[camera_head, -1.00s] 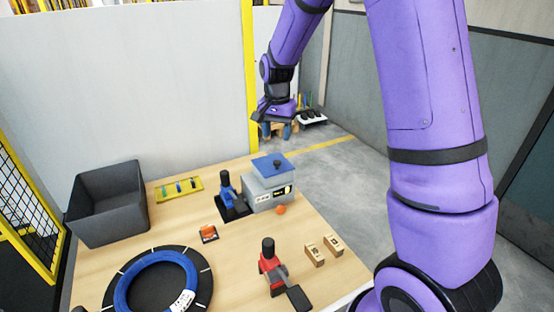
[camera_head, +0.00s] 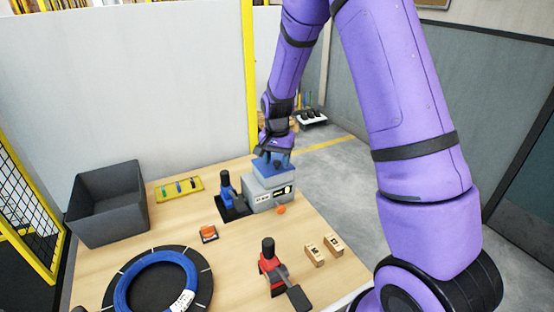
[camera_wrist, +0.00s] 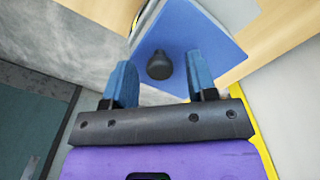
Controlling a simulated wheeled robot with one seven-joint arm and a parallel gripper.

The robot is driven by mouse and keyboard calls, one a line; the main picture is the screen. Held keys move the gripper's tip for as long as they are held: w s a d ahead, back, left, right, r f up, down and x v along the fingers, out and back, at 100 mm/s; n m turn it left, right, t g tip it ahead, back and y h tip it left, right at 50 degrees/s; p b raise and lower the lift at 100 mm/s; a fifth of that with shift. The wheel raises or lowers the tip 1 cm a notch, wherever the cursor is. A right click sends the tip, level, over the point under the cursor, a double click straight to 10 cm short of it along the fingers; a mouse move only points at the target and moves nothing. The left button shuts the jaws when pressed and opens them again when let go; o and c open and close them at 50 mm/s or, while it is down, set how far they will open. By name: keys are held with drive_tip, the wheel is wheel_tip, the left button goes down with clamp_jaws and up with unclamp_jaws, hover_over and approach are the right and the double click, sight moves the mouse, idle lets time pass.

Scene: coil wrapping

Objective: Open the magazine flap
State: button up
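The magazine is a grey box (camera_head: 268,196) at the back right of the table, with a blue flap (camera_head: 261,173) lying on its top. In the wrist view the blue flap (camera_wrist: 196,40) carries a black knob (camera_wrist: 160,66). My gripper (camera_head: 273,158) is just above the flap, pointing down. In the wrist view my gripper (camera_wrist: 162,78) has its two blue fingers apart, with the knob showing between and slightly beyond their tips. I cannot tell the exact height gap between the fingertips and the knob. The flap looks shut.
A blue tool on a black base (camera_head: 231,197) stands just left of the magazine. A blue coil (camera_head: 122,290), yellow rack (camera_head: 180,188) and dark bin (camera_head: 108,212) are left.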

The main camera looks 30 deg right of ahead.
clamp_jaws()
drive_tip(key=shift+r, duration=0.1)
